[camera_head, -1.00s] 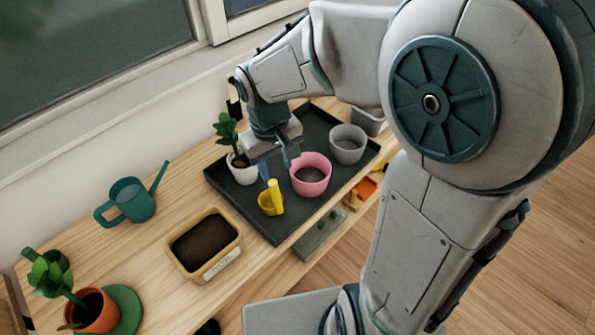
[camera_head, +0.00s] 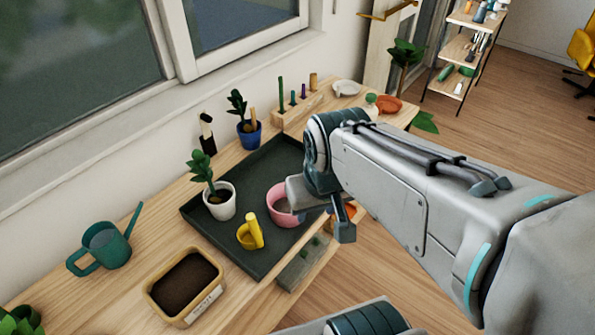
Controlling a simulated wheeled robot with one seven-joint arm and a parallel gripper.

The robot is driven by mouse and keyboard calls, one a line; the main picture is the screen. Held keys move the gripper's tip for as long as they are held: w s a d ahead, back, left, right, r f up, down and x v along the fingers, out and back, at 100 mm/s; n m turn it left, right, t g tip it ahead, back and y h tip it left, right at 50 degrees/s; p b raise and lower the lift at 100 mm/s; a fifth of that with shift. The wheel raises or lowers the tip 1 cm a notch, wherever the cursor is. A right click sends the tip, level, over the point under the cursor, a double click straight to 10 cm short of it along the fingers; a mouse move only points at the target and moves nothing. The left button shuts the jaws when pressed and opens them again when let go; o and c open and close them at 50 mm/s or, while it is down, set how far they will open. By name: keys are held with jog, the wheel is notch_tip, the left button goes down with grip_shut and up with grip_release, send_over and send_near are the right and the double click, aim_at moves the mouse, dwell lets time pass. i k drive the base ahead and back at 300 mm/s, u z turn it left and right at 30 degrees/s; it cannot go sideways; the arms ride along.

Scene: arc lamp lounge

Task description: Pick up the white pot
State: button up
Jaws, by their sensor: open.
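The white pot (camera_head: 218,208) stands upright on the left part of the dark tray (camera_head: 262,175), with soil and a green leafy plant (camera_head: 201,174) in it. My gripper (camera_head: 340,220) is right of the white pot and apart from it, over the tray's right edge by the pink pot. It is open, with one finger plainly seen and the other partly hidden. I see nothing held in it.
A yellow scoop (camera_head: 249,236) lies close to the white pot's right, and a pink pot (camera_head: 281,218) stands beyond it, partly covered by my arm. A soil box (camera_head: 163,296) and teal watering can (camera_head: 107,245) are to the left.

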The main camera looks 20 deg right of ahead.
aim_at(200, 164)
jog(key=z, duration=2.15)
jog(key=i, duration=1.15)
jog(key=u, duration=3.85)
jog(key=i, duration=0.5)
jog(key=u, duration=0.05)
